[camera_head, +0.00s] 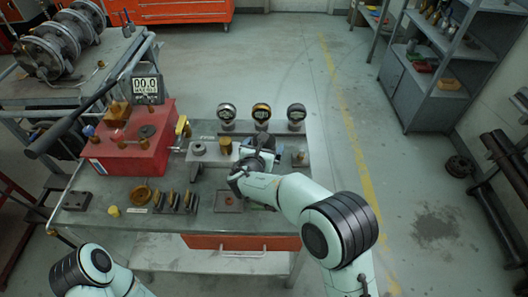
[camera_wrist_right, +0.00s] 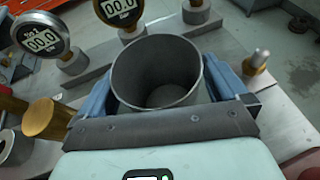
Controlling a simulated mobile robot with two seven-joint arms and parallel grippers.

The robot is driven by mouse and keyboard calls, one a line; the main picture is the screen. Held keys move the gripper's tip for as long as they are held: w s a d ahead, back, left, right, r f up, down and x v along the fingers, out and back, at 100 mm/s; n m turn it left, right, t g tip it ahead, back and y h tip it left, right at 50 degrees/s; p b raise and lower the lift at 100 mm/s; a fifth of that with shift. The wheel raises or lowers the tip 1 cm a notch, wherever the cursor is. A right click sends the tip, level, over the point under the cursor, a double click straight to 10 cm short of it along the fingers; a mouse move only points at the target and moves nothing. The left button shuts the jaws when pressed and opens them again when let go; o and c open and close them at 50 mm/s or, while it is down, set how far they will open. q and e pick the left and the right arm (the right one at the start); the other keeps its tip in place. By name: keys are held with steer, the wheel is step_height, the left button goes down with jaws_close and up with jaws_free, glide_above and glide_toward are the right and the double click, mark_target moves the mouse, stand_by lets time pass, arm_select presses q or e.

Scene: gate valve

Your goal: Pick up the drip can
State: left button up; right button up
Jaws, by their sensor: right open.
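The drip can (camera_wrist_right: 157,75) is an open-topped grey metal cylinder, seen from above in the right wrist view; it looks empty. My right gripper (camera_wrist_right: 158,90) is open, with one blue finger on each side of the can. I cannot tell whether the fingers touch it. In the head view my right gripper (camera_head: 252,158) reaches over the right part of the bench, behind the square plate, and mostly hides the can. My left arm shows at the lower left, but its gripper is out of view.
Three round gauges (camera_head: 262,113) stand behind the can on the bench (camera_head: 105,217). A brass-coloured fitting (camera_wrist_right: 48,120) is left of the gripper, and a small post (camera_wrist_right: 258,62) is to its right. A red pump box (camera_head: 133,145) with a long lever stands at left.

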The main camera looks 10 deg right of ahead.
steer(key=c, duration=1)
steer(key=shift+r, duration=0.15)
